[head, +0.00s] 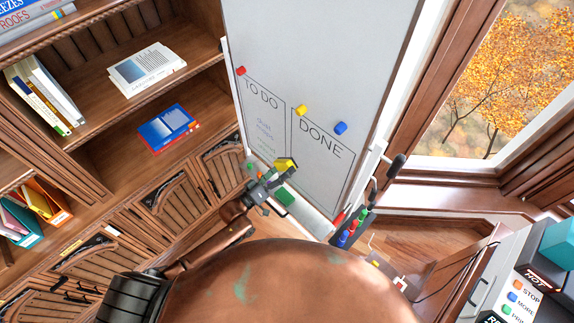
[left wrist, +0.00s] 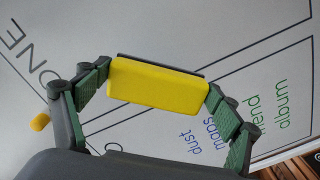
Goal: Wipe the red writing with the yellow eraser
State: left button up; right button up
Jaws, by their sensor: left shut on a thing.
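My left gripper (head: 273,178) is shut on the yellow eraser (head: 286,163) in front of the lower part of the whiteboard (head: 335,60). In the left wrist view the eraser (left wrist: 158,84) sits crosswise between the two fingers, its dark backing edge toward the board. I cannot tell whether it touches the board. Blue writing, "dust maps" (left wrist: 202,138), and green writing, "mend album" (left wrist: 268,104), show beside it under TO DO. I see no red writing; part of the board is hidden behind the eraser and gripper. My right gripper is not in view.
Red (head: 241,71), yellow (head: 301,110) and blue (head: 341,128) magnets sit on the board. Bookshelves (head: 180,60) are left, a window (head: 500,80) right.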

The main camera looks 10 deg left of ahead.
pick_arm(q)
jog(key=shift+s+a, duration=0.1)
jog(key=shift+s, duration=0.05)
jog(key=shift+p+v, duration=0.4)
jog(key=shift+v, duration=1.15)
